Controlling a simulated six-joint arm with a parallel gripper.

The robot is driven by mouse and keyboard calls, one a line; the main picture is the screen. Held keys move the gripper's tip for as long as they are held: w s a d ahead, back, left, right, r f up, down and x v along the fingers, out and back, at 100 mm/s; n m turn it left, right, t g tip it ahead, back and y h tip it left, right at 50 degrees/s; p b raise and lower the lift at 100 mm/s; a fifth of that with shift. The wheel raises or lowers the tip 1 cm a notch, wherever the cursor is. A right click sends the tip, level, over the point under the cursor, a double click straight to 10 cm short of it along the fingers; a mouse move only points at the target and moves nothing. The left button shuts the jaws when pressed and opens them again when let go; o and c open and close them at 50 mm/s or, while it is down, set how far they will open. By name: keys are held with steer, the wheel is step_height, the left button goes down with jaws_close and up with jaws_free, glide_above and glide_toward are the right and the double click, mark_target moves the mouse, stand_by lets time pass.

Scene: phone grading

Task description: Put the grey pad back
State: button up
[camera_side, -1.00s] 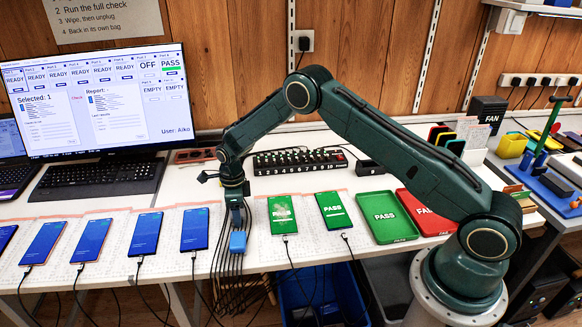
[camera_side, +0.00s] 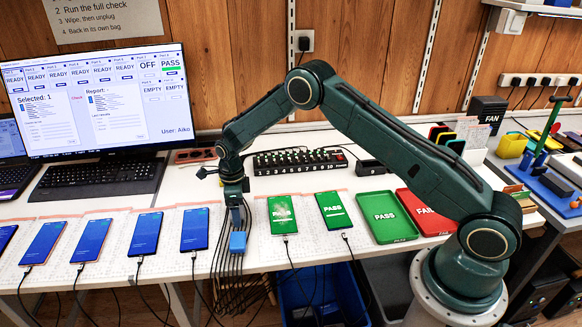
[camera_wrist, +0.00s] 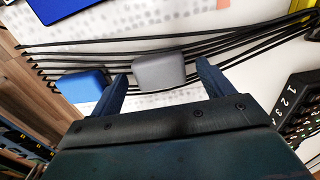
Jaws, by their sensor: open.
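The grey pad (camera_wrist: 160,70) is a small block with rounded corners, lying on the dark cables in the wrist view. My gripper (camera_wrist: 161,76) is open, with one finger on each side of the grey pad and a narrow gap showing at both sides. The blue pad (camera_wrist: 83,86) lies on the cables just left of the left finger. In the side view, my gripper (camera_side: 236,222) points down over the cable bundle, right behind the blue pad (camera_side: 238,241). I cannot make out the grey pad in that view.
Phones with blue screens (camera_side: 145,233) lie in a row to the left. Two green PASS phones (camera_side: 282,215) lie to the right, then a green PASS tray (camera_side: 387,217) and a red FAIL tray (camera_side: 422,212). A numbered hub (camera_side: 300,160) stands behind my gripper.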

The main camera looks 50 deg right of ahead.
step_height(320, 180, up, 11)
steer(key=shift+f, duration=0.15)
stand_by(0.4)
stand_by(0.4)
steer(key=s+r+n+t, duration=0.1)
steer(key=s+r+n, duration=0.6)
steer(key=s+r, duration=0.3)
steer(key=s+r+n+t, duration=0.2)
steer(key=s+r+n, duration=0.45)
steer(key=r, duration=0.65)
steer(key=s+n+t, duration=0.2)
steer(key=s+n, duration=1.1)
steer(key=s, duration=1)
steer(key=shift+d+r+t, duration=0.3)
steer(key=shift+d+r, duration=0.05)
steer(key=shift+r, duration=0.05)
